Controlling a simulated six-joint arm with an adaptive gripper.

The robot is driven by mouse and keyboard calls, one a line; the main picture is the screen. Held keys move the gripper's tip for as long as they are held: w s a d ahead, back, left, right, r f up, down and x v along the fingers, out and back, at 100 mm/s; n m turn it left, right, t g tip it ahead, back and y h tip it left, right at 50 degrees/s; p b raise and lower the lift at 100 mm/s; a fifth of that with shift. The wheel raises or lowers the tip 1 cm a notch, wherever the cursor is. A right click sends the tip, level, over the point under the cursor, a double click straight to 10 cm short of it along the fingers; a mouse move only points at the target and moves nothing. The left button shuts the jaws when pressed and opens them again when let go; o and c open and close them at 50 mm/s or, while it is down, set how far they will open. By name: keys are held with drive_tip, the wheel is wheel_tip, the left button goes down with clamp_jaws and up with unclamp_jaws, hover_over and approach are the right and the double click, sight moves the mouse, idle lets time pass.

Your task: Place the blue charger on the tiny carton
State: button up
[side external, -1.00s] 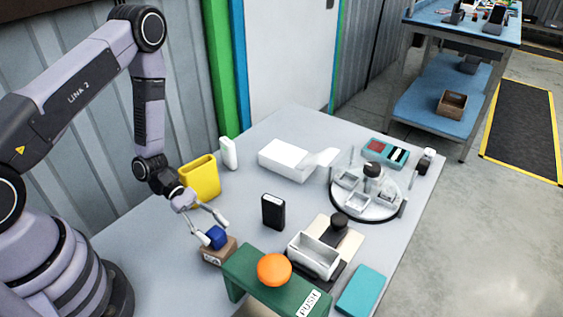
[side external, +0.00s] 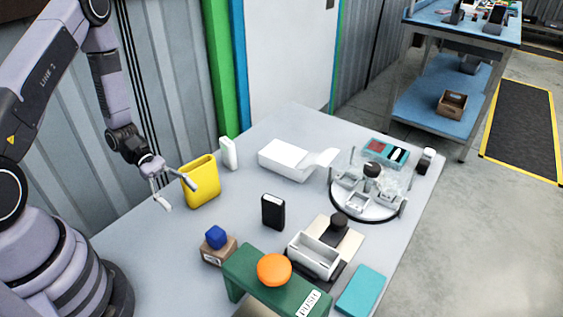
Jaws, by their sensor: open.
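The blue charger (side external: 215,237) is a small blue block. It sits on top of the tiny carton (side external: 219,253), a small brown box with a white label, near the left front of the table. The carton looks slightly tilted. My gripper (side external: 179,193) is open and empty. It is up and to the left of the charger, apart from it, with one finger in front of the yellow container (side external: 202,183).
A green stand with an orange button (side external: 274,270) stands just right of the carton. A black box (side external: 273,212), a white open carton (side external: 285,157), a white holder (side external: 314,257) and a round clear tray (side external: 368,200) stand farther right. The table left of the carton is clear.

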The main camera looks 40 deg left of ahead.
drive_tip(key=s+r+m+t+y, duration=0.2)
drive_tip(key=s+r+m+y, duration=0.2)
drive_tip(key=r, duration=0.6)
drive_tip(key=s+a+r+m+t+y, duration=0.1)
drive_tip(key=s+r+m+y, duration=0.3)
drive_tip(key=r+m, duration=0.4)
drive_tip(key=s+r+m+t+y, duration=0.2)
drive_tip(key=s+r+m+y, duration=0.2)
drive_tip(key=r, duration=0.8)
drive_tip(key=shift+a+m+t+y, duration=0.3)
drive_tip(key=shift+a+m+y, duration=0.1)
drive_tip(key=shift+m+y, duration=0.4)
